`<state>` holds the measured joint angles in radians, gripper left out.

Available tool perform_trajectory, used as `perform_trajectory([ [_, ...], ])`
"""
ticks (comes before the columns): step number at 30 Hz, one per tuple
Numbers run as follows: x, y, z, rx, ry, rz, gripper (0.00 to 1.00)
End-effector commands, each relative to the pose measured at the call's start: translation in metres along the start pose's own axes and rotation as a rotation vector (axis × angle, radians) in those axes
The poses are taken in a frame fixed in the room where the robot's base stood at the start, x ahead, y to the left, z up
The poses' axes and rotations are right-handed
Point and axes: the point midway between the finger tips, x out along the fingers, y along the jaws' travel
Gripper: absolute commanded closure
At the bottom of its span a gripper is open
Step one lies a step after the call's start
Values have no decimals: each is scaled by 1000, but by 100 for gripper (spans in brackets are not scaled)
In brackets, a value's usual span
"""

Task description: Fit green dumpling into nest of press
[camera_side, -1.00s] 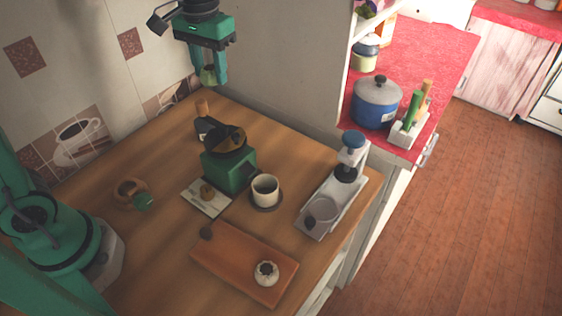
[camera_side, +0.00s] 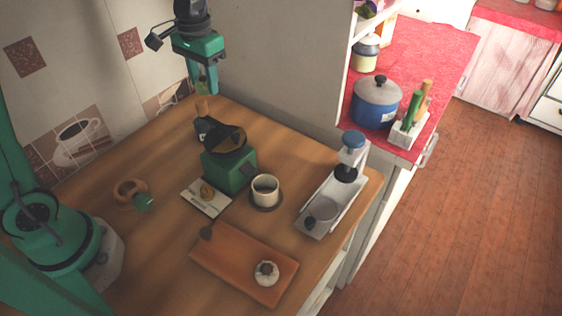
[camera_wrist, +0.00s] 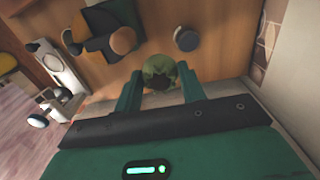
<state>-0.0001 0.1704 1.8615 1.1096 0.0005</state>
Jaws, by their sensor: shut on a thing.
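My gripper (camera_side: 205,84) is high above the back of the wooden counter, near the wall. In the wrist view its two fingers (camera_wrist: 160,84) are shut on the green dumpling (camera_wrist: 159,69), a round piece with a dark middle. The press (camera_side: 335,193) is grey with a blue knob and stands at the counter's right edge. Its round nest (camera_side: 324,209) is at its front end, with a dark patch beside it. The press also shows at the left of the wrist view (camera_wrist: 62,82), well apart from the dumpling.
A green machine (camera_side: 231,170) with a dark top stands mid-counter. A wooden board (camera_side: 230,256) with a white round piece (camera_side: 266,272) lies in front.

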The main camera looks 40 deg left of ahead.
Motion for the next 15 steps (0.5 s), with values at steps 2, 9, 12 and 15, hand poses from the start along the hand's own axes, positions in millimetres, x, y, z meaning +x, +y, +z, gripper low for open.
perform_trajectory([
  [2, 0, 0, 0, 0, 0, 0, 66],
  [9, 0, 0, 0, 0, 0, 0, 66],
  [12, 0, 1, 0, 0, 0, 0, 66],
  [15, 0, 4, -1, 4, 0, 0, 66],
])
